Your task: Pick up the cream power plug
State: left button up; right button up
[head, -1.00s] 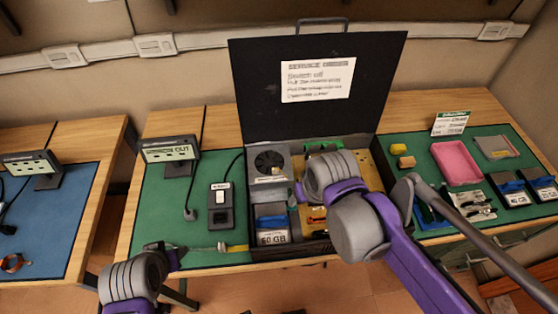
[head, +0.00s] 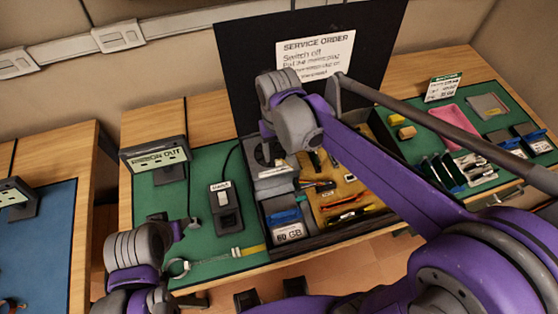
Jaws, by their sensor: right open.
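I cannot make out a cream power plug in the head view. The open black case (head: 318,243) holds a grey fan unit (head: 274,187), partly covered by my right wrist. My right gripper (head: 268,143) is open over the fan unit, its fingers mostly hidden behind the wrist. A dark cable runs left from the case toward a black switch box (head: 226,209) on the green mat. My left gripper (head: 181,229) is over the mat's left part, left of the switch box; its jaws are too small to read.
A labelled outlet stand (head: 157,158) is at the back left. A drive marked 80 GB (head: 287,229) and loose tools and cables lie in the case. Bare mat lies around the switch box.

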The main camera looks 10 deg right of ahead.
aim_at(279, 161)
jog(key=shift+w+d+f, duration=0.1)
jog(key=shift+w+f, duration=0.05)
jog(key=shift+f, duration=0.75)
jog(key=shift+w+d+f, duration=0.1)
jog(key=shift+w+f, duration=0.1)
jog(key=shift+f, duration=0.7)
jog(key=shift+w+f, duration=0.15)
jog(key=shift+f, duration=0.75)
grip_shut()
